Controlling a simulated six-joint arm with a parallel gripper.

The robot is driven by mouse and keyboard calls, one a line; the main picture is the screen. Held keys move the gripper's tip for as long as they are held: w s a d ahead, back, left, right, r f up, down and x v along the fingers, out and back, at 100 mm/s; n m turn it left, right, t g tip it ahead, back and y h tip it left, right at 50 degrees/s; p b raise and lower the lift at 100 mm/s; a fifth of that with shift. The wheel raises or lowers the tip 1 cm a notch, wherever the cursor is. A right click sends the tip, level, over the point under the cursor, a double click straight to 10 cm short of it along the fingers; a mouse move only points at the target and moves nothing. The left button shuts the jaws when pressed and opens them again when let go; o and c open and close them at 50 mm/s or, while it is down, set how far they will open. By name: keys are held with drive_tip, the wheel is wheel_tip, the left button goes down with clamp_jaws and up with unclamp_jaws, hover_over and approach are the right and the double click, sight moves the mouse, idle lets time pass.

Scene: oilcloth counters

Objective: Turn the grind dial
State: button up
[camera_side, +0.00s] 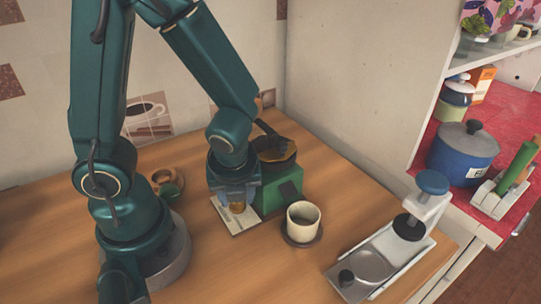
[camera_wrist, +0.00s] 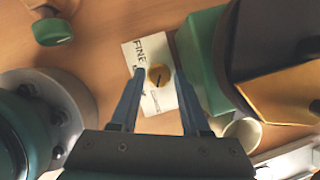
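The grind dial (camera_wrist: 159,76) is a small round yellow-brown knob with a dark pointer line. It sits on a white card (camera_wrist: 133,53) lettered FINE at one end, with more lettering, partly hidden, at the other. My gripper (camera_wrist: 160,72) is open, with one finger on each side of the dial in the wrist view and a gap on both sides. In the side view my gripper (camera_side: 236,196) points down over the dial (camera_side: 237,207); its exact height above the card is hard to tell. The green grinder (camera_side: 283,190) stands just right of the card.
A cream cup (camera_side: 303,218) on a dark saucer stands in front of the grinder. A white stand with a blue knob (camera_side: 432,182) is at the right. A brown and green item (camera_side: 167,184) lies left. A red shelf holds a blue pot (camera_side: 462,155).

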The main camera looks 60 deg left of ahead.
sight(239, 219)
drive_tip(key=shift+v, duration=2.6)
